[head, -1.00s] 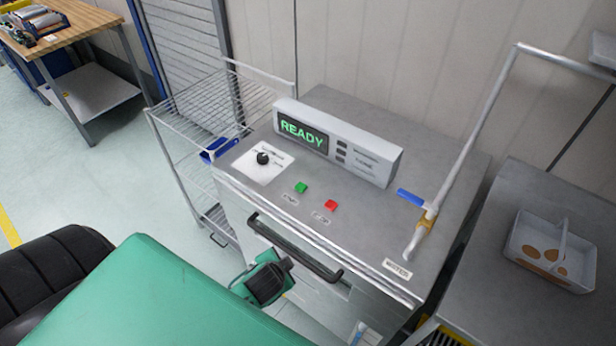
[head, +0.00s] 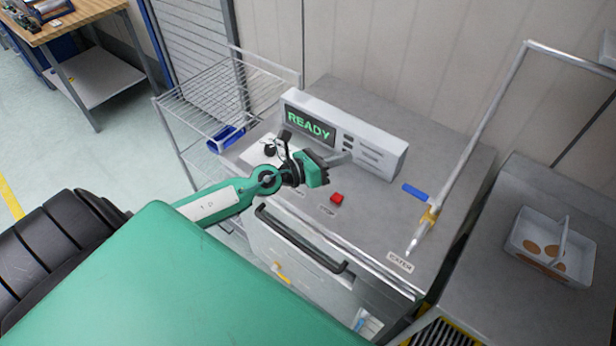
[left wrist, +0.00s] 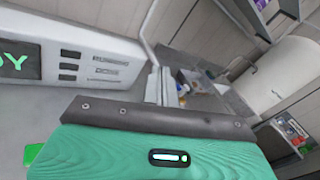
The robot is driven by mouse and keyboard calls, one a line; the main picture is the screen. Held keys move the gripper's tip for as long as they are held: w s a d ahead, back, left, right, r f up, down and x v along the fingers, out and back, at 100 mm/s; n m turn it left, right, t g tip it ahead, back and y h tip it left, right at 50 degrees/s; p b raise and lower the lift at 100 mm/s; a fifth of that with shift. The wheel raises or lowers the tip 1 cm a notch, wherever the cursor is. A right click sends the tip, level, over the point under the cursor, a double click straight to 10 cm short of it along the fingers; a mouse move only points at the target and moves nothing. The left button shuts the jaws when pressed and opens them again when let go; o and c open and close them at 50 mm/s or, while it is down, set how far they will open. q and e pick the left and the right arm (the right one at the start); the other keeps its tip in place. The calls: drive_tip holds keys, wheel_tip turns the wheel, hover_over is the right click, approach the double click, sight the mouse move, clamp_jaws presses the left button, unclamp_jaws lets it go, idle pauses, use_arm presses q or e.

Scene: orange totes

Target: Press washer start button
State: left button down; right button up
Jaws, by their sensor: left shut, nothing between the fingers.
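The washer (head: 400,215) is a grey metal cabinet with a black front handle (head: 300,240). Its display (head: 310,125) reads READY in green. The red button (head: 337,198) is in plain sight on the top. The green button is hidden behind my left gripper in the head view; a green button (left wrist: 33,153) shows at the lower left of the left wrist view. My left gripper (head: 343,157) is shut and empty. It is above the washer top, in front of the display box, pointing right. Its fingers also show in the left wrist view (left wrist: 160,86). My right gripper is not in view.
A bench with a white tray (head: 550,245) is at the right. A black knob (head: 269,150) is near the gripper.

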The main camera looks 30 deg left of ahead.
use_arm(q)
drive_tip(key=w+a+f+m+g+y, duration=0.1)
drive_tip(key=a+f+m+g+y, duration=0.1)
drive_tip(key=a+m, duration=0.4)
drive_tip(key=a+f+m+g+y, duration=0.3)
drive_tip(key=a+m+g, duration=0.1)
drive_tip(key=a+m, duration=0.2)
drive_tip(key=shift+w+f+g+p, duration=0.35)
drive_tip(key=shift+f+g, duration=0.05)
drive_tip(key=shift+f, duration=0.1)
wheel_tip(320, 180, down, 8)
drive_tip(key=b, duration=0.4)
drive_tip(key=shift+f+b, duration=0.3)
drive_tip(key=shift+b, duration=0.15)
idle(1.0)
drive_tip(key=shift+f+b, duration=0.4)
drive_tip(key=shift+b, duration=0.15)
